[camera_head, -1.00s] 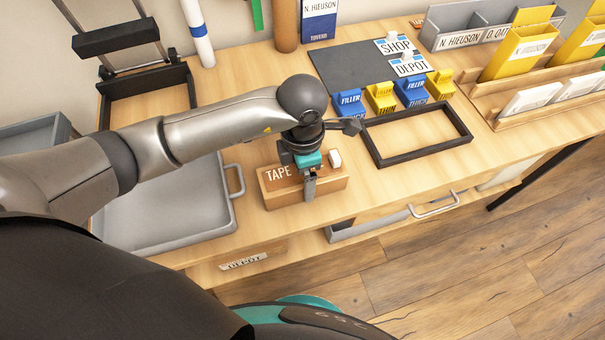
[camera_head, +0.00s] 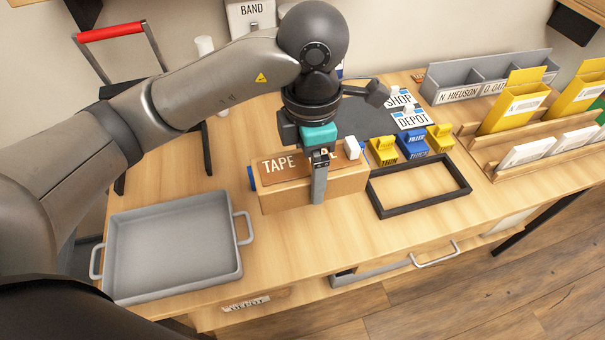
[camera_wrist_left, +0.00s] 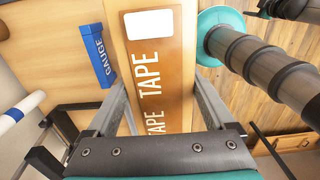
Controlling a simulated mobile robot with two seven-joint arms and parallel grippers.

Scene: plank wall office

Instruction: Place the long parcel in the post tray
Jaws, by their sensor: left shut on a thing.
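The long parcel (camera_head: 282,199) is a brown cardboard box with a darker band marked TAPE and a white patch. My left gripper (camera_head: 319,186) is shut on it, one finger on each long side, and holds it level above the desk. In the left wrist view the parcel (camera_wrist_left: 172,75) runs between the fingers of the gripper (camera_wrist_left: 165,105). The post tray (camera_head: 172,207), taken to be the grey one with two handles, is empty on the desk left of the parcel.
A blue gauge bar (camera_wrist_left: 97,55) lies beside the parcel. A black frame (camera_head: 425,205) and small blue and yellow filler boxes (camera_head: 412,146) are to the right. A black stand with a red handle (camera_head: 110,32) is behind the tray. Desk between tray and parcel is clear.

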